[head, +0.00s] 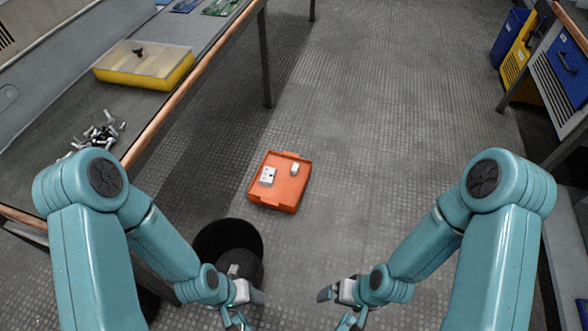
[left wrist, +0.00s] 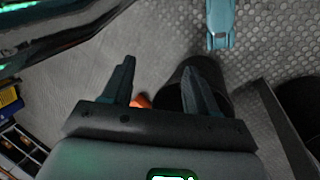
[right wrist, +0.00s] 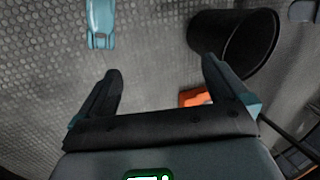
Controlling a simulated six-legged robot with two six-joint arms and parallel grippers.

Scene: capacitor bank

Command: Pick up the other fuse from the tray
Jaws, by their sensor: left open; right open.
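An orange tray (head: 284,191) lies on the floor in the middle of the head view. Two small white pieces are in it: a larger flat one (head: 267,176) at the left and a smaller block-like one (head: 294,169) at the right; I cannot tell surely which is a fuse. My left gripper (head: 246,307) is open and empty, near the black bin and nearer me than the tray. My right gripper (head: 337,307) is open and empty, to the right. Only a bit of the tray shows in the left wrist view (left wrist: 141,101) and right wrist view (right wrist: 194,96).
The floor right of the tray is clear.

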